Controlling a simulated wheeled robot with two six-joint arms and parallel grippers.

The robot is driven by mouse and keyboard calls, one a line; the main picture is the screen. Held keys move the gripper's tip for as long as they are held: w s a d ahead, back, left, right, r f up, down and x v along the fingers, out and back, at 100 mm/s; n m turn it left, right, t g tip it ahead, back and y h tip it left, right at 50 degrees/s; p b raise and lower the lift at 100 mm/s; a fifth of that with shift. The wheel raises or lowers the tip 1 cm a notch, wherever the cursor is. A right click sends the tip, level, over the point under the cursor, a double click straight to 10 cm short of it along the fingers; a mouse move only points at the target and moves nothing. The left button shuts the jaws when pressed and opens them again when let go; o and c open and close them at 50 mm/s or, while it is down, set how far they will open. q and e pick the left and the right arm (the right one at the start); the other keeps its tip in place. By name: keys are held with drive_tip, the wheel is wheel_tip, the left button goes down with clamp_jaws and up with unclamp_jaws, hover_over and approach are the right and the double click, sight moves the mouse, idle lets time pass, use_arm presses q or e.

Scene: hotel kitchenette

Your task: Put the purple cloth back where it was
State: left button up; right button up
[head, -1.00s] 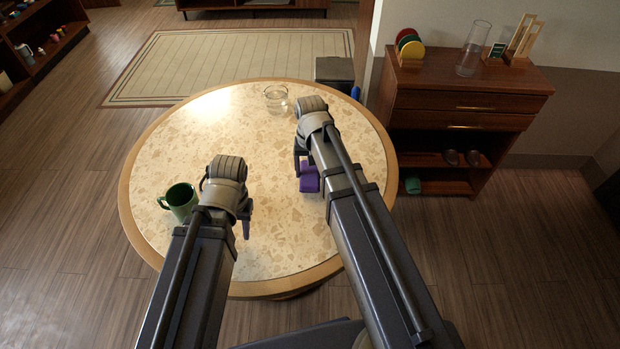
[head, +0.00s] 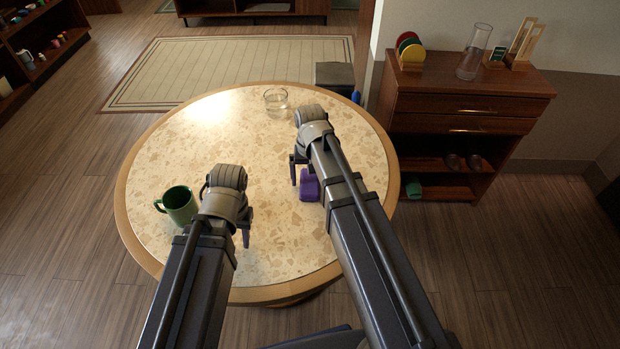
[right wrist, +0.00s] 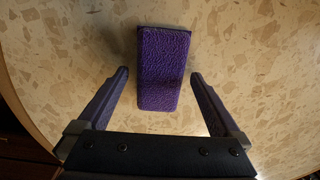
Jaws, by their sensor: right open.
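The purple cloth (head: 309,187) is a folded block on the round stone-patterned table (head: 275,225), toward its right side. My right gripper (head: 300,172) is above the table at the cloth, partly hidden by its own arm. In the right wrist view, the cloth (right wrist: 163,60) lies on the tabletop, between and beyond the two spread fingers, with a gap on each side. The right gripper is open and holds nothing. My left gripper (head: 236,228) is over the table's left half, away from the cloth; its jaws are mostly hidden.
A green mug (head: 179,206) stands near the table's left edge, close to my left gripper. A clear glass container (head: 276,102) stands at the far side of the table. A wooden cabinet (head: 455,110) with a glass vase and coloured discs is to the right.

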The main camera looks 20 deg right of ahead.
sight(310, 181)
drive_tip(key=shift+r, duration=0.1)
wheel_tip(310, 181, up, 12)
drive_tip(key=p, duration=1.3)
use_arm(q)
wheel_tip(310, 181, up, 12)
drive_tip(key=shift+r+b, duration=0.15)
drive_tip(key=shift+b, duration=0.15)
use_arm(e)
drive_tip(key=s+a+n+h, duration=0.1)
drive_tip(key=s+a+n, duration=0.6)
drive_tip(key=s+a, duration=0.3)
drive_tip(key=s, duration=0.4)
drive_tip(key=shift+s+a+r, duration=0.15)
drive_tip(key=shift+a, duration=0.1)
